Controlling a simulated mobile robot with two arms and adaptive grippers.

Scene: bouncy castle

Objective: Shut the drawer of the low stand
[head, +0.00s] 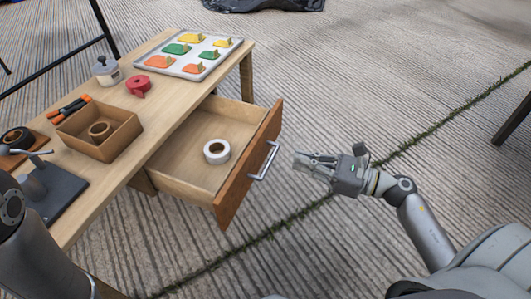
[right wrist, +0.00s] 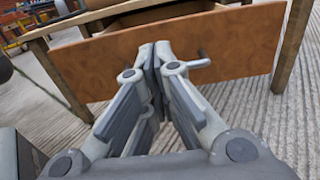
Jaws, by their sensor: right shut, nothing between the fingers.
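The low stand (head: 178,101) is a light wooden table at the left of the head view. Its drawer (head: 190,170) is pulled well out, with a brown front (head: 246,175) and a metal bar handle (head: 265,161). A roll of white tape (head: 217,151) lies inside it. My right gripper (head: 298,160) is shut and empty, just right of the handle, with a small gap apparent. In the right wrist view its closed fingertips (right wrist: 154,50) point at the drawer front (right wrist: 200,50), and the handle (right wrist: 203,58) is partly hidden behind them. My left gripper is out of view.
On the stand are a tray of coloured pieces (head: 188,54), a white jar (head: 107,69), a red tape dispenser (head: 138,86), a cardboard box (head: 98,131) and orange-handled tools (head: 70,109). The ribbed floor (head: 345,90) right of the drawer is clear, crossed by a grassy seam.

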